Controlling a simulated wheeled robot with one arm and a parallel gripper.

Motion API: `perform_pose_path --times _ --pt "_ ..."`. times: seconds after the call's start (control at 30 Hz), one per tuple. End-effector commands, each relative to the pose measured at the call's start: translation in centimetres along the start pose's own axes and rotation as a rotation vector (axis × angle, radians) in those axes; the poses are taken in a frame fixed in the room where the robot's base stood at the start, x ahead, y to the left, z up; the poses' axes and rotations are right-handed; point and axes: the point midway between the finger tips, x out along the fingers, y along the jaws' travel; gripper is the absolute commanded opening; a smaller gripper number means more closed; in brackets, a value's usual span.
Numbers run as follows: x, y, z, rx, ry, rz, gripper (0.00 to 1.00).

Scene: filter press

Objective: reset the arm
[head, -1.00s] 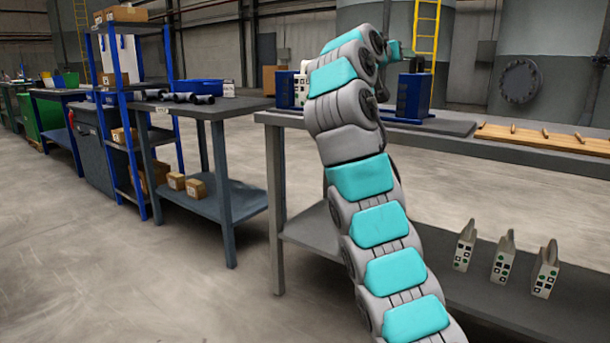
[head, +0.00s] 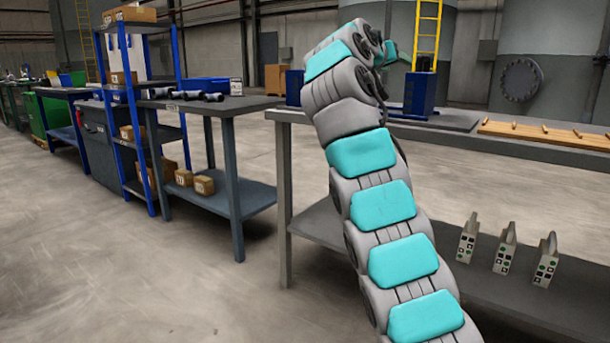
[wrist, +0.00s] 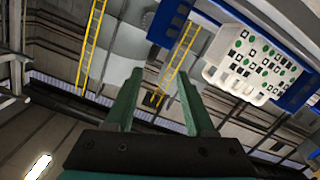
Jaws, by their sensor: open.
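My arm (head: 375,205) rises from the bottom of the head view and bends over at the top above the workbench. My gripper shows in the wrist view (wrist: 160,75) with its two green fingers apart and nothing between them. In the head view the gripper is mostly hidden behind my arm. A white plate block (wrist: 250,65) with green and black markings is at the upper right of the wrist view, beside blue press parts (wrist: 295,95), apart from the fingers.
The workbench (head: 470,140) carries a blue press block (head: 420,95) and a wooden rack (head: 545,132). Several white plates, one of them here (head: 504,248), stand on its lower shelf. A side table (head: 215,105) and blue shelving (head: 120,100) stand left. Open floor (head: 90,260) lies at front left.

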Motion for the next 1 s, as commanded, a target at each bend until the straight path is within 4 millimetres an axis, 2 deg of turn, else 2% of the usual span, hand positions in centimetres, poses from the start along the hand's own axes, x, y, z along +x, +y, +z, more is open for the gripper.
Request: perform_pose_path --times 0.17,0.47,0.57,0.77,1.0 --pt "0.1 0.2 1.8 -0.079 -0.085 -0.008 0.55" --pt "-0.4 1.9 9.1 -0.206 -0.307 -0.05 0.55" --pt "-1.2 2.7 12.0 -0.233 -0.384 -0.074 0.55" --pt "-3.7 4.5 19.1 -0.271 -0.55 -0.131 0.55" --pt "-8.9 6.4 28.6 -0.292 -0.753 -0.226 0.55"
